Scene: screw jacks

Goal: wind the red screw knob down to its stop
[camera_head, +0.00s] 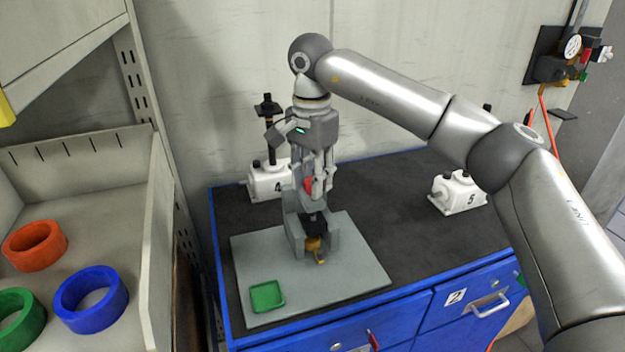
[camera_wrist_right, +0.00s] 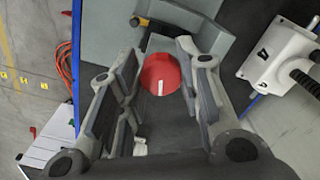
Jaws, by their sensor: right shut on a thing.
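The red screw knob (camera_head: 309,185) sits on top of a grey jack fixture (camera_head: 295,236) with a brass-coloured part at its front. In the right wrist view the knob (camera_wrist_right: 160,72) is a round red disc with a short white mark near its lower edge. My right gripper (camera_head: 312,187) points straight down from above. Its fingers are shut on the knob, one on each side. The fingers hide part of the knob in the head view, and its screw thread cannot be made out. My left gripper is not in view.
The fixture stands on a grey plate (camera_head: 350,270) on the dark-topped blue cabinet (camera_head: 400,305). A green tray (camera_head: 267,296) lies at the plate's front. White units (camera_head: 268,183) and (camera_head: 457,192) stand behind and right. A shelf with coloured rings (camera_head: 92,300) is at left.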

